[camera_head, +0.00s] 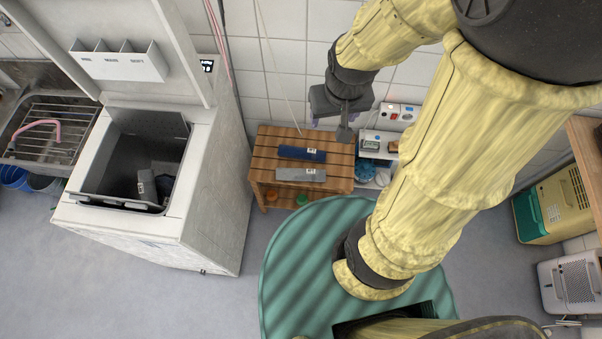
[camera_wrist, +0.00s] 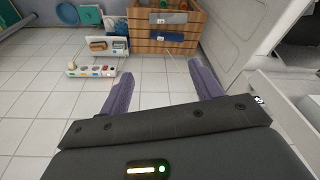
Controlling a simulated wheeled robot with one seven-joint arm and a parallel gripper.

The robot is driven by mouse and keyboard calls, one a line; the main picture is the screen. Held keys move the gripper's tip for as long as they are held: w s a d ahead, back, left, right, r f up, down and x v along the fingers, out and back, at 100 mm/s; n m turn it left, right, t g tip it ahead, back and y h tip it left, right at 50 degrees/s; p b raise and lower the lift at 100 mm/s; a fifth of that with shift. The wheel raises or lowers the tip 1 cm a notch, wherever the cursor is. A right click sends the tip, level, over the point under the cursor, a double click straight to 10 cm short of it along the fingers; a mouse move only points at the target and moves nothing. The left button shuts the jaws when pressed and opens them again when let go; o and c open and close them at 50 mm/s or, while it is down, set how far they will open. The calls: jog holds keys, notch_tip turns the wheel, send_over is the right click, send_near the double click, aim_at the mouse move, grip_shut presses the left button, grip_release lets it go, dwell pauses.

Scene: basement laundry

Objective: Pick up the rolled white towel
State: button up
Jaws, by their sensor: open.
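Two rolled towels lie side by side on a slatted wooden stand. The dark blue roll (camera_head: 302,154) is nearer the wall, and the pale grey roll (camera_head: 300,174) is nearer the front edge; each has a small label. No clearly white roll shows; the pale grey one is the lightest on the stand. Both rolls, blue (camera_wrist: 173,37) and grey (camera_wrist: 168,18), also show in the wrist view, ahead of the fingers. My gripper (camera_head: 331,120) is open and empty, right of and above the stand, near the wall. Its spread fingers (camera_wrist: 160,68) touch nothing.
The wooden stand (camera_head: 262,162) is beside an open top-loading washer (camera_head: 215,170) holding a greyish labelled item (camera_head: 147,186). Sockets (camera_head: 400,112) and a small white shelf (camera_head: 375,143) are on the wall right of the stand. A sink rack (camera_head: 45,130) is far left.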

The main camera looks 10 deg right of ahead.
jog(key=w+d+f+m+g+y+b, duration=0.2)
jog(key=f+m+b, duration=0.2)
jog(key=f+b, duration=0.55)
jog(key=w+d+f+m+g+y+b, duration=0.1)
jog(key=w+d+f+m+y+b, duration=0.3)
jog(key=f, duration=1.1)
jog(key=w+d+f+m+g+b, duration=0.1)
jog(key=f+m+g+b, duration=0.15)
jog(key=f+b, duration=0.8)
jog(key=w+d+f+m+t+y+b, duration=0.1)
jog(key=d+f+m+t+y+b, duration=0.1)
jog(key=d+f+m+b, duration=0.1)
jog(key=w+d+f+m+t+y+b, duration=0.1)
jog(key=d+f+m+t+y+b, duration=0.1)
jog(key=f+b, duration=0.3)
jog(key=w+d+f+m+t+y+b, duration=0.1)
jog(key=d+f+m+t+y+b, duration=0.1)
jog(key=f, duration=0.7)
jog(key=shift+w+d+f+m+y+b, duration=0.15)
jog(key=shift+d+m+y+b, duration=0.1)
jog(key=shift+d+m+b, duration=0.4)
jog(key=shift+s+d+f+m+y+b, duration=0.1)
jog(key=shift+d+m+y+b, duration=0.2)
jog(key=shift+d+m, duration=0.45)
jog(key=shift+w+d+m+t, duration=0.1)
jog(key=shift+m+t, duration=0.15)
jog(key=shift+r, duration=0.15)
jog(key=b+x, duration=0.4)
jog(key=x, duration=0.8)
